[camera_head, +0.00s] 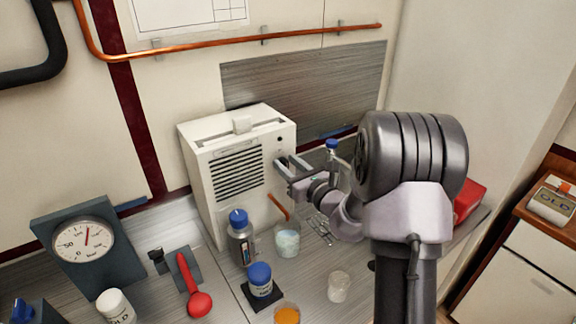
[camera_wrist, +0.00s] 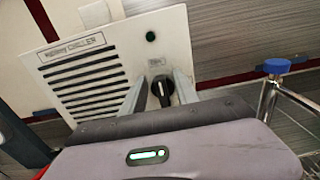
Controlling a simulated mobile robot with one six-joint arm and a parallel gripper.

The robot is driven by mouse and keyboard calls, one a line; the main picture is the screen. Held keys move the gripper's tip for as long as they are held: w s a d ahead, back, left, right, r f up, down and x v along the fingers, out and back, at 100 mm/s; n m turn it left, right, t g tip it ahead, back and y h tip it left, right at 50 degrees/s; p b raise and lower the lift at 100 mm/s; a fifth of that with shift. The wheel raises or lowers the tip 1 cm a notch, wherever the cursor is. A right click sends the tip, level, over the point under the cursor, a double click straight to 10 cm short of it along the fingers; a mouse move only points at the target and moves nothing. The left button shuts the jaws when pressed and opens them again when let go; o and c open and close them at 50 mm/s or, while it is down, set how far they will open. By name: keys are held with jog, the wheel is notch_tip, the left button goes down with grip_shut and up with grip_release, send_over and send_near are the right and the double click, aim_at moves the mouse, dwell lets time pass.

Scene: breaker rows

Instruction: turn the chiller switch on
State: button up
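The chiller is a white box (camera_head: 235,185) with dark vent slots, standing on the metal counter against the wall. In the wrist view its front panel (camera_wrist: 112,42) carries a label that seems to read "chiller". The switch is a black rotary knob (camera_wrist: 161,93) with a pale line on it, low at the right of the vents. A small dark green lamp (camera_wrist: 151,36) above it looks unlit. My gripper (camera_head: 283,160) is at the right side of the chiller's front. In the wrist view its fingers (camera_wrist: 159,77) are open, one on each side of the knob; contact cannot be told.
A blue-capped bottle (camera_head: 241,240) and a beaker (camera_head: 287,241) stand close below my gripper. A blue-topped metal stand (camera_wrist: 277,67) is just right of my gripper.

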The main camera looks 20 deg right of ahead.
jog(key=shift+c, duration=0.3)
grip_shut()
jog(key=shift+p, duration=0.3)
jog(key=shift+d+r+m+p, duration=0.15)
jog(key=shift+d+m+p, duration=0.05)
jog(key=shift+m+p, duration=0.9)
jog(key=m+p, duration=0.3)
jog(key=shift+d+m+p, duration=0.25)
jog(key=shift+m+p, duration=0.05)
jog(key=shift+w+d+f+m+p, duration=0.15)
jog(key=shift+f+m+p, duration=0.25)
jog(key=shift+m+p, duration=1.4)
jog(key=shift+s+d+f+m+p, duration=0.1)
jog(key=shift+d+f+m+p, duration=0.2)
jog(key=shift+m+p, duration=1.5)
jog(key=shift+w+d+f+m+p, duration=0.1)
jog(key=shift+f+m+p, duration=0.65)
jog(key=shift+m, duration=1.75)
jog(key=shift+r+p, duration=0.3)
jog(key=shift+p, duration=0.05)
